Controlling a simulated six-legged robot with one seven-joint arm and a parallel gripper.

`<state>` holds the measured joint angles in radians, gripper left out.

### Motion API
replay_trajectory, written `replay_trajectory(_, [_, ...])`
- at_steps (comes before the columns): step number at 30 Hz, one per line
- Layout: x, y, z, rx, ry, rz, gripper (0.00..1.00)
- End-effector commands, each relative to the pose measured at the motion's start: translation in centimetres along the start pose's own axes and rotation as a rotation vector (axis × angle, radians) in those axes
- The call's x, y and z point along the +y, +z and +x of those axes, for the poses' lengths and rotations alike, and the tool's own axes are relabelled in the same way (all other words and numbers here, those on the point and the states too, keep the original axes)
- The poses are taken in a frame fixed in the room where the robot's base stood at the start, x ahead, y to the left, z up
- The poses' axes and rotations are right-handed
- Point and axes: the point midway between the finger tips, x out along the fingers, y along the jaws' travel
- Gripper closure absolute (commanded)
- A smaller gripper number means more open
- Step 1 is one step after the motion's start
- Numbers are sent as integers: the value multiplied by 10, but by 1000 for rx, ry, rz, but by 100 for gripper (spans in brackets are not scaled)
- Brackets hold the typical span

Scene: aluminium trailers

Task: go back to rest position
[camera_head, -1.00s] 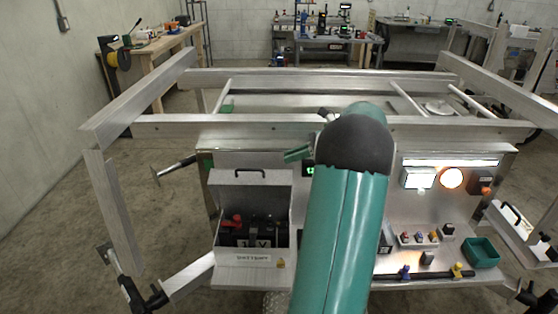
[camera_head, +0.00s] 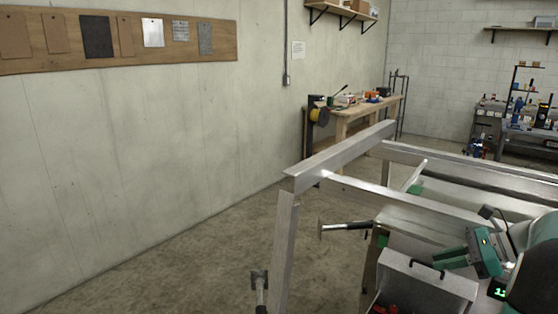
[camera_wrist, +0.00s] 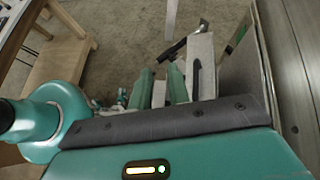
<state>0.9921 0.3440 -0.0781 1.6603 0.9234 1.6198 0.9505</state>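My gripper (camera_head: 468,257) is at the right of the head view, above the grey case with a black handle (camera_head: 428,285). Its green parts point left, away from my arm. In the wrist view, green finger pieces (camera_wrist: 163,88) stand up past the dark edge of my wrist, with pale grey surfaces beside and between them. I cannot tell whether a pale surface is a part of the gripper or something behind it, nor how far apart the fingertips are. No held object is clearly visible.
A board with hanging plates (camera_head: 110,38) is on the left wall. The floor (camera_head: 185,262) at left is clear.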

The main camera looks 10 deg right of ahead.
Motion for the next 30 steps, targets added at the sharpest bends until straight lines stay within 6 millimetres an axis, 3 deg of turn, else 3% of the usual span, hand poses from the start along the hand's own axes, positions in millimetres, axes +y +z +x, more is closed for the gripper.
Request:
replay_trajectory(1, [14,23,21,52,38,-91,82])
replay_trajectory(3, [35,45,45,125,86,-220,82])
replay_trajectory(12, [138,104,119,393,296,-842,82])
replay_trajectory(18, [206,118,144,530,426,-1309,82])
replay_trajectory(24, [263,119,157,638,535,-1805,82])
replay_trajectory(30, [296,116,162,706,594,-2181,82])
